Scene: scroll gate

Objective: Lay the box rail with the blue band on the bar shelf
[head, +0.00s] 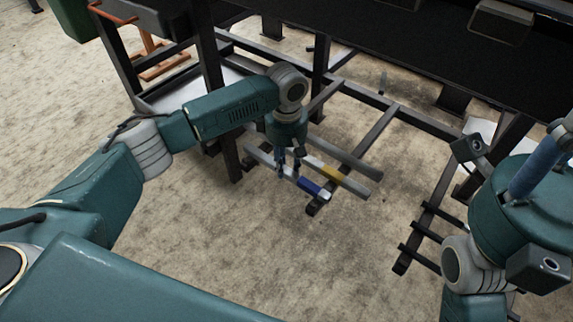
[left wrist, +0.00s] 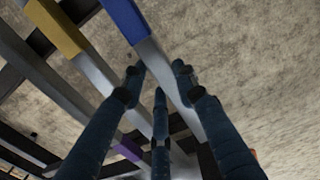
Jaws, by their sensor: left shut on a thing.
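The box rail with the blue band (head: 312,188) is a pale grey bar. My left gripper (head: 288,172) is shut on it, beside the band. In the left wrist view the same blue band (left wrist: 125,18) is at the top, and the rail runs down between my fingers (left wrist: 160,85). The bar shelf's dark bars (head: 378,128) reach out under the rails. The blue-banded rail lies across their front ends in the picture; I cannot tell whether it touches them. My right gripper (head: 535,168) is only partly seen at the right, its fingers unclear.
A rail with a yellow band (head: 332,172) and a plain-looking grey rail (head: 345,157) lie behind, close beside the held one. A purple band (left wrist: 128,150) shows in the left wrist view. A dark upright post (head: 212,85) stands just left. The floor in front is clear.

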